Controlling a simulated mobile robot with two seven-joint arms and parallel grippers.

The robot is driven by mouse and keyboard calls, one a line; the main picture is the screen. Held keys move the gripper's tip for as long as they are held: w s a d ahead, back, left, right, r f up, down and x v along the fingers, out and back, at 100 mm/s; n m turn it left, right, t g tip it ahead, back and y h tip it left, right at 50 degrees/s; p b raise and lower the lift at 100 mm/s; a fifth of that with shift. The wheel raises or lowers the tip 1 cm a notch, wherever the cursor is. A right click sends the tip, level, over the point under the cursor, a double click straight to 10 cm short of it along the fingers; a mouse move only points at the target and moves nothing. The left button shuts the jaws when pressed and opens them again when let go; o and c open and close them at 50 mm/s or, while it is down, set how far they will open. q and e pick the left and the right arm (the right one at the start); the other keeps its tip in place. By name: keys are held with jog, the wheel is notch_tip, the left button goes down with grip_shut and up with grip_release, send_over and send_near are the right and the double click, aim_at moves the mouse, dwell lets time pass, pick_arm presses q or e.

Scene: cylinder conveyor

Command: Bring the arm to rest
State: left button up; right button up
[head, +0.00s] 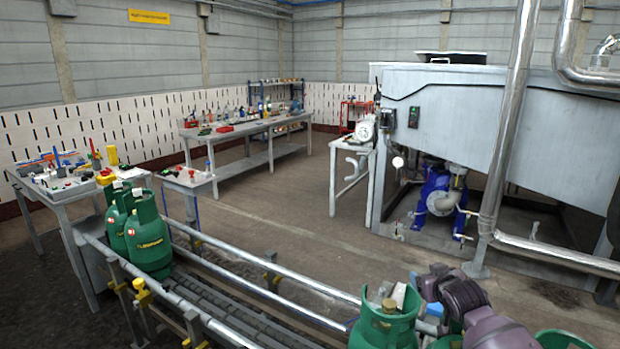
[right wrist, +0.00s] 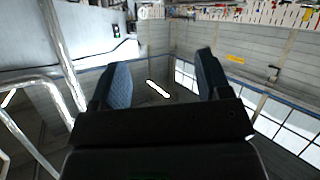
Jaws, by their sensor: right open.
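My right arm shows in purple at the lower right of the head view, with the blue parts of my right gripper (head: 431,318) beside a green gas cylinder (head: 385,325). In the head view I cannot tell whether gripper and cylinder touch. In the right wrist view the two dark blue fingers of this gripper (right wrist: 163,82) stand wide apart with nothing between them; wall and windows show beyond. More green cylinders (head: 149,236) stand upright at the far left end of the conveyor (head: 230,290). My left gripper is not in view.
Metal rails (head: 270,292) run along the conveyor. A cluttered workbench (head: 60,190) stands at the left, a longer bench (head: 235,130) behind. A large grey machine (head: 455,105) with pipes (head: 505,120) fills the right. Another green cylinder top (head: 563,340) shows at the lower right. The middle floor is clear.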

jog(key=s+f, duration=0.6)
jog(key=s, duration=0.8)
jog(key=s+a+f+m+g, duration=0.1)
jog(key=s+f, duration=0.5)
jog(key=s, duration=0.8)
jog(key=s+a+f+g, duration=0.1)
jog(key=s+f, duration=0.6)
jog(key=s, duration=0.7)
jog(key=shift+s+a+h, duration=0.15)
jog(key=shift+h, duration=0.15)
jog(key=shift+f, duration=0.1)
